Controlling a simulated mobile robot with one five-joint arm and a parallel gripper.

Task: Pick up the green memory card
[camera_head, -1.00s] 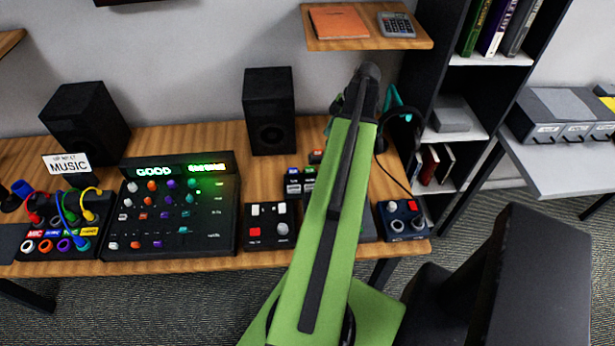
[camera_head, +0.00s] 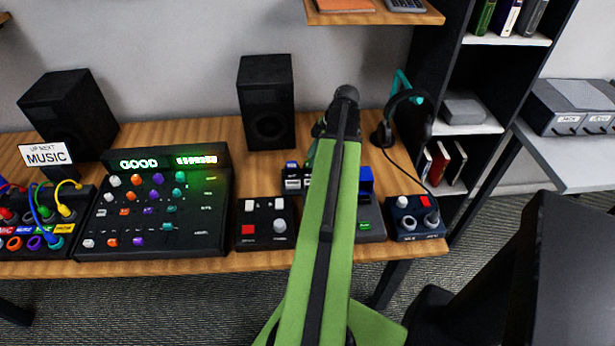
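I cannot make out the green memory card for certain. A thin green sliver (camera_head: 311,154) shows just left of my arm, above the small dark card holder (camera_head: 292,184); I cannot tell whether it is the card or part of my arm's end. The holder has a blue-topped card (camera_head: 291,167) and white labels at its left side; its right side is hidden behind my arm. My green arm reaches over the desk, its dark joint high above the holder. My gripper is hidden behind the arm, so its fingers and anything in them do not show.
A grey device (camera_head: 371,226) with a blue upright part (camera_head: 365,181) stands right of my arm. A button box (camera_head: 265,224), a mixer (camera_head: 155,215) and a knob box (camera_head: 413,220) line the front. A speaker (camera_head: 267,105) and headphones (camera_head: 405,118) stand behind.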

